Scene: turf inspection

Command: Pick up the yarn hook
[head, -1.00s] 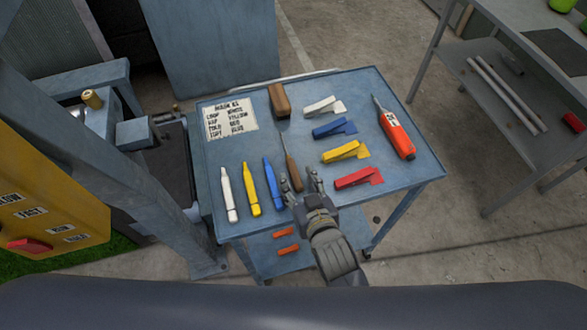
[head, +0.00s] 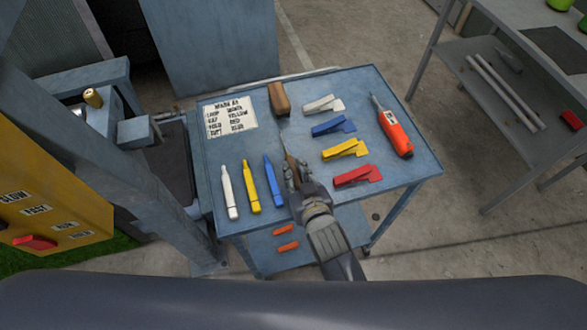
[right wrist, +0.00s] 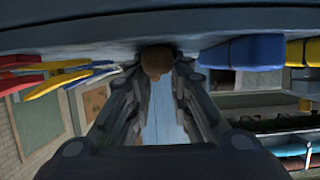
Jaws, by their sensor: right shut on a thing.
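The yarn hook (head: 290,160) has a brown wooden handle and a thin metal shaft. It is in the middle of the blue cart top, with its thin end pointing to the back. My right gripper (head: 299,178) reaches in from the front edge and is shut on the handle, hiding its near part. In the right wrist view the brown handle end (right wrist: 155,60) shows between the fingers (right wrist: 157,80), close to the cart top. I cannot tell whether the hook is clear of the surface. My left gripper is not in view.
White, yellow and blue (head: 272,178) markers lie left of the hook. Several coloured clips, including a red one (head: 355,176), lie right, with an orange tool (head: 396,132) beyond. A wooden block (head: 278,98) and label sheet (head: 230,116) are behind. A grey bench (head: 490,135) stands right.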

